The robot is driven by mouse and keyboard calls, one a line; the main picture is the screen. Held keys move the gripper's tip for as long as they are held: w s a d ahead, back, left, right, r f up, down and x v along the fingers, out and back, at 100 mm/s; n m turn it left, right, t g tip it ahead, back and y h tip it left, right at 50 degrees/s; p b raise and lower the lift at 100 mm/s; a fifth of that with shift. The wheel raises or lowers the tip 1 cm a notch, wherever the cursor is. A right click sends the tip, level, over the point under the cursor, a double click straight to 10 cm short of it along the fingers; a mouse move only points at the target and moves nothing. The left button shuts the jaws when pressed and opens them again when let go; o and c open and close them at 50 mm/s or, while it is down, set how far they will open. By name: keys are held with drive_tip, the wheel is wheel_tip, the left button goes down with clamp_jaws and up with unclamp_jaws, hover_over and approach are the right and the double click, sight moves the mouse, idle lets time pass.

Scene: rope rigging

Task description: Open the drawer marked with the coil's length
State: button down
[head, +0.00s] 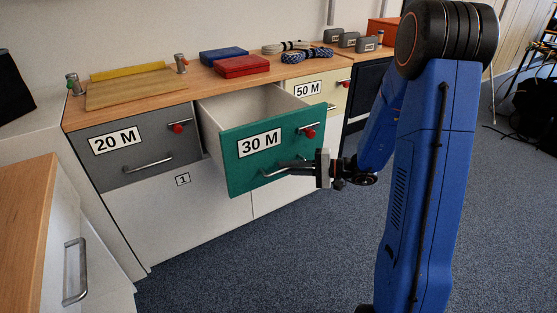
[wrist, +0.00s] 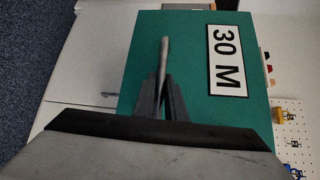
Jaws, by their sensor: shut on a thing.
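The green drawer marked 30 M (head: 234,158) stands pulled out from the cabinet, and its white inside shows empty in the part I can see. My gripper (head: 300,166) is at the front of this drawer, shut on its bar handle (head: 272,173). In the wrist view the fingers (wrist: 162,98) close around the handle (wrist: 164,55), beside the 30 M label. The grey drawer marked 20 M (head: 125,172) and the cream drawer marked 50 M (head: 320,91) are closed. Two rope coils, one whitish (head: 286,47) and one blue and white (head: 307,56), lie on the counter.
The wooden counter (head: 205,78) also holds a red case (head: 242,67), a blue case (head: 223,56), a wooden board (head: 130,90) and grey weights (head: 348,39). A white cabinet with a wooden top (head: 28,210) stands at the near left. Blue carpet (head: 250,265) in front is clear.

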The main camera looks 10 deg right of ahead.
drive_tip(key=shift+s+d, duration=0.25)
drive_tip(key=shift+s, duration=0.45)
drive_tip(key=c, duration=2.1)
unclamp_jaws()
drive_tip(key=v, duration=1.7)
drive_tip(key=shift+s+d, duration=0.15)
drive_tip(key=shift+d, duration=0.05)
